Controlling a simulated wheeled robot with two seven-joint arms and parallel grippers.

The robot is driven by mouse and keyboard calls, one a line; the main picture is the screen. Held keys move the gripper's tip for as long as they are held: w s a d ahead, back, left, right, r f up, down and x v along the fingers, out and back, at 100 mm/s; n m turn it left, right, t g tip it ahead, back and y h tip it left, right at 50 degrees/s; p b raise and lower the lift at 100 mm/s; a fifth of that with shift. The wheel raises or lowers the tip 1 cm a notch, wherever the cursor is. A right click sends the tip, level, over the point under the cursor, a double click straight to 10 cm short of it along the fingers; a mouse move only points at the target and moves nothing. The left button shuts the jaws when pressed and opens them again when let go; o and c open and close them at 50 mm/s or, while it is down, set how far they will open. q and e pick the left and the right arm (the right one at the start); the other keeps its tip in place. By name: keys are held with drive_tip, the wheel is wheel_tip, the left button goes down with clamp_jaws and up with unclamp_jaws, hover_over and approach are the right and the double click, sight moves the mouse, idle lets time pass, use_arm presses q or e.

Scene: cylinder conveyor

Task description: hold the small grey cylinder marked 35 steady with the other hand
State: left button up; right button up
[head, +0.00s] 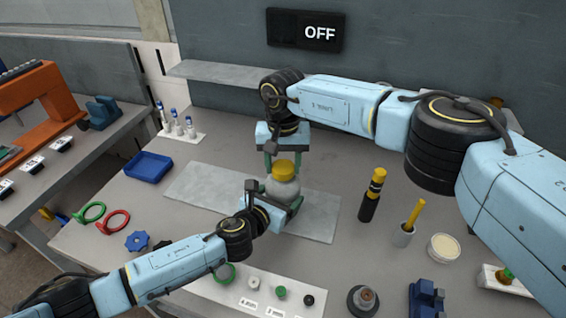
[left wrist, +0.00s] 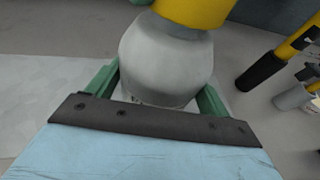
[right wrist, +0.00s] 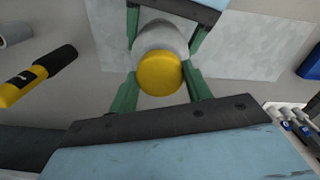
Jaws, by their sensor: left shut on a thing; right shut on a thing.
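The small grey cylinder (head: 283,188) with a yellow cap (head: 285,169) stands upright over the grey mat; its mark is not readable. My left gripper (head: 277,197) is shut on its grey body from the front. The left wrist view shows the grey body (left wrist: 165,60) between the green fingers. My right gripper (head: 284,158) reaches in from behind and is shut on the cylinder. In the right wrist view its fingers flank the yellow cap (right wrist: 160,74); I cannot tell whether they press on the cap or the body. The cylinder's lower end is partly hidden.
The grey mat (head: 205,193) lies under both hands. To the right stand a black-and-yellow tool (head: 371,197), a grey cup (head: 403,235) and a white tub (head: 444,248). A blue tray (head: 148,167) lies left. An OFF sign (head: 305,31) hangs on the back wall.

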drive_tip(key=n, duration=0.6)
drive_tip(key=o, duration=1.1)
